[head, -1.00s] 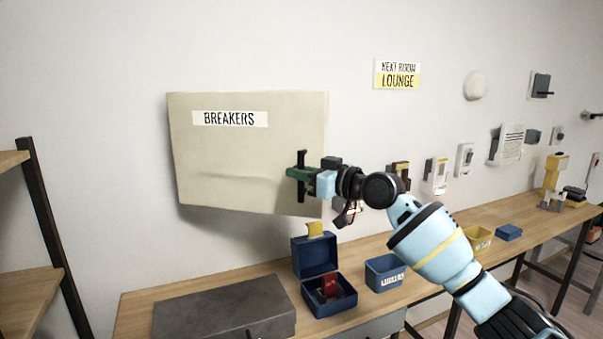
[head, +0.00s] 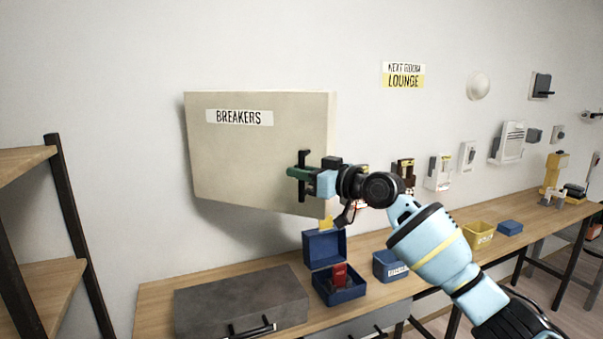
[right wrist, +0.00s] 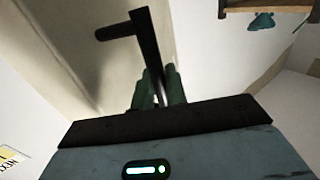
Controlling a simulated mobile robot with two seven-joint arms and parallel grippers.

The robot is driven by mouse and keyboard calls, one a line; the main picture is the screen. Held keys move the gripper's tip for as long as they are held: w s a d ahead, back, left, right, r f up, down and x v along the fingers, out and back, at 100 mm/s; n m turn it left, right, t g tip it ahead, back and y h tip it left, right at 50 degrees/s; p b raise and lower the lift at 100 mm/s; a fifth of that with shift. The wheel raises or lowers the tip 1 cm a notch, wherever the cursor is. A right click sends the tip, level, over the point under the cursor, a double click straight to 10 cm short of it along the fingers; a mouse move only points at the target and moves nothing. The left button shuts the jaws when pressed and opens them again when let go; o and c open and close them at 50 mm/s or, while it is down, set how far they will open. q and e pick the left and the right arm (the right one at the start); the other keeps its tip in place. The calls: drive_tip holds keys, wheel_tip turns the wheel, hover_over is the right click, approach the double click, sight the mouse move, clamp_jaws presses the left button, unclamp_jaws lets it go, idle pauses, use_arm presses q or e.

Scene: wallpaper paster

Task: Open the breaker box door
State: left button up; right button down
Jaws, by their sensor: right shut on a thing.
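The breaker box (head: 250,165) is a beige wall box with a "BREAKERS" label (head: 239,117) on its door. Its black handle (head: 302,160) is an upright bar near the door's right edge. My right gripper (head: 298,172) is shut on this handle, with its green fingers around the bar. The right wrist view also shows the handle (right wrist: 146,45) between the fingers (right wrist: 158,90). I cannot tell whether there is a gap at the door's right edge; the box interior is not visible. My left gripper is not in view.
A wooden workbench (head: 155,297) runs below the box. On it are a grey case (head: 240,298), an open blue box (head: 340,286) with a red item, and blue (head: 390,268) and yellow bins (head: 480,235). A shelf (head: 45,280) stands at the left.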

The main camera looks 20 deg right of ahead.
drive_tip(key=c, duration=1.5)
unclamp_jaws()
drive_tip(key=b+v, duration=0.1)
drive_tip(key=v, duration=0.7)
drive_tip(key=shift+r, duration=0.1)
drive_tip(key=shift+w, duration=0.1)
